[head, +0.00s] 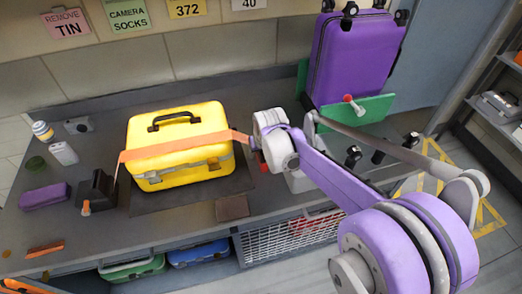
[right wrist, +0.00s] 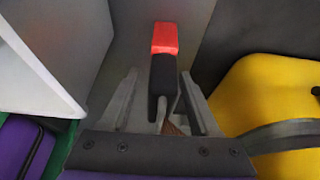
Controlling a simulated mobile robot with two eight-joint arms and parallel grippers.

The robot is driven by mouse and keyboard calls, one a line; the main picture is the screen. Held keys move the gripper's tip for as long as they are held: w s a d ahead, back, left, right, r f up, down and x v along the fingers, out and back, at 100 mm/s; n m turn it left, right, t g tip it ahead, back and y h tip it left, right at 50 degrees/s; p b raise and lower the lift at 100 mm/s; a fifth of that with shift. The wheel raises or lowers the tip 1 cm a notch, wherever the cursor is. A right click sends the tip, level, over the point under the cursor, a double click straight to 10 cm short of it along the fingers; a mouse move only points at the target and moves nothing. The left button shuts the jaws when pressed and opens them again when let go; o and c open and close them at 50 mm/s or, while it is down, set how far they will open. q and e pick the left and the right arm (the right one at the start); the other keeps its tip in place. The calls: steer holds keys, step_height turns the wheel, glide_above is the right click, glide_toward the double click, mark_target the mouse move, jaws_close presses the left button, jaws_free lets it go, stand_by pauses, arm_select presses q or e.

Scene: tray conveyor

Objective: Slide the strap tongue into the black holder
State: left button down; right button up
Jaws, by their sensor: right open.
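A yellow case (head: 178,150) stands on a dark mat on the bench. An orange strap (head: 185,145) lies across its front, with its right end (head: 243,137) beside my right gripper. My right gripper (head: 256,152) is just right of the case. In the right wrist view its fingers (right wrist: 160,76) are apart, with a black piece with a red top (right wrist: 164,38) showing between them. I cannot tell whether they touch it. The strap tongue is not clear. My left gripper is out of view.
A purple suitcase (head: 350,55) stands behind a green plate with a red-knobbed lever. A purple pouch (head: 45,196), a bottle (head: 42,131) and a brown pad (head: 232,208) lie on the bench.

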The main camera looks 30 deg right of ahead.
jaws_close()
jaws_free()
stand_by(0.4)
